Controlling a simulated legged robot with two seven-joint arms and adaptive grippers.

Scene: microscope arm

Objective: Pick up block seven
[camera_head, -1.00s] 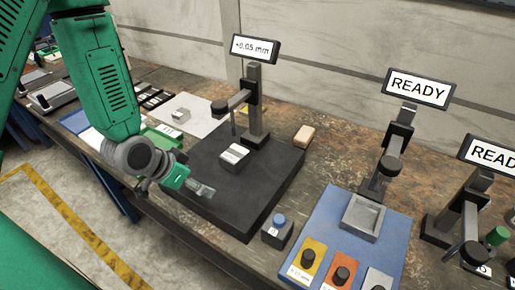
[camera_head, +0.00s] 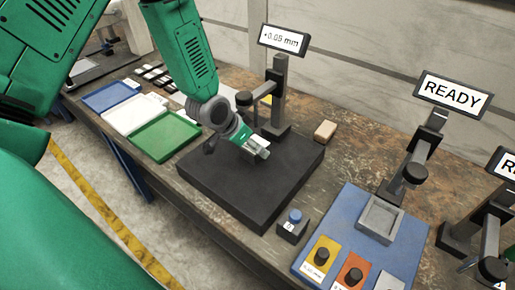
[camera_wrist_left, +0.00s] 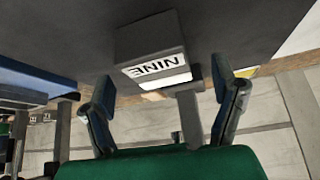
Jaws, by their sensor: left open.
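A grey block (camera_wrist_left: 152,40) with a white label reading NINE, upside down, shows in the left wrist view against a dark surface. No block labelled seven can be made out. My left gripper (camera_head: 262,150) is over the black plate (camera_head: 240,190) of the measuring stand in the head view. It also shows in the left wrist view (camera_wrist_left: 163,80), open, its fingers spread toward the two sides of the NINE block, not visibly closed on it. In the head view the gripper largely hides the block. My right gripper is not in view.
The measuring stand (camera_head: 278,90) with a mm display rises just behind the gripper. Blue, white and green trays (camera_head: 165,140) lie to the left. A tan block (camera_head: 325,131) and a small blue-topped box (camera_head: 294,222) are near the plate. A blue station (camera_head: 340,215) lies right.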

